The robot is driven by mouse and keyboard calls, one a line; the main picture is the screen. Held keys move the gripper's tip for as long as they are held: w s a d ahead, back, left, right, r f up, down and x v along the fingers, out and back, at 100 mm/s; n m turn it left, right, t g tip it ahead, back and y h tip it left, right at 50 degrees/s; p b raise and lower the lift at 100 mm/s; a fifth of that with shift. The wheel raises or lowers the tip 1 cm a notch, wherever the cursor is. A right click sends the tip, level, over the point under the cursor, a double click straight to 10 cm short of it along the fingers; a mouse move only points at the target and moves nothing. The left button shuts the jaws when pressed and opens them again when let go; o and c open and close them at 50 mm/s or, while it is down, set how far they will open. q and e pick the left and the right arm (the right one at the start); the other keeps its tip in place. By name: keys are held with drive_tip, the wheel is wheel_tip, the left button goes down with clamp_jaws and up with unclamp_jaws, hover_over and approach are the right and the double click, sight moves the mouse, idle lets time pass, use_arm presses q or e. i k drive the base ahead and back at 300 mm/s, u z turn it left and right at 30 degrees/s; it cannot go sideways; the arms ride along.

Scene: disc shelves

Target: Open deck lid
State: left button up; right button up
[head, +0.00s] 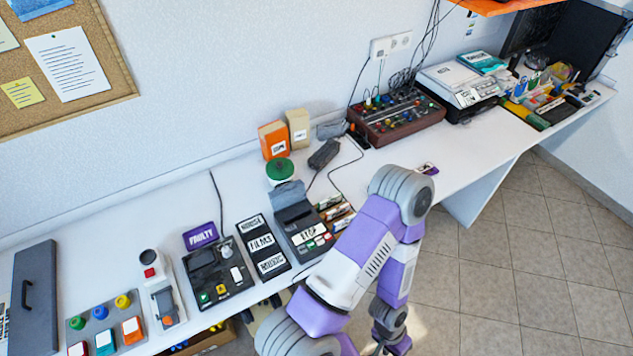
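A dark grey deck (305,235) with buttons and a white label stands on the white bench at the middle. A grey flap (287,196) stands raised at its back, and a dark part lies in front of it; I cannot tell which is the lid. A second dark deck (217,273) stands to the left, behind it a purple sign reading FAULTY (200,236). My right arm rises from the bottom, bends at the elbow and hangs down past the bench's front edge. My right gripper (382,348) is at the bottom edge, mostly cut off, away from both decks. My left gripper is out of view.
A black panel of labels (262,247) stands between the decks. A green-topped jar (280,171), orange box (273,140) and mixer (397,117) are behind. Small cartridges (335,211) stand right of the middle deck. A coloured-button panel (106,325) is at the left.

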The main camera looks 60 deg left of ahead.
sight(286, 194)
drive_tip(key=z, duration=0.05)
drive_tip(key=i, duration=0.65)
drive_tip(key=u, duration=2.15)
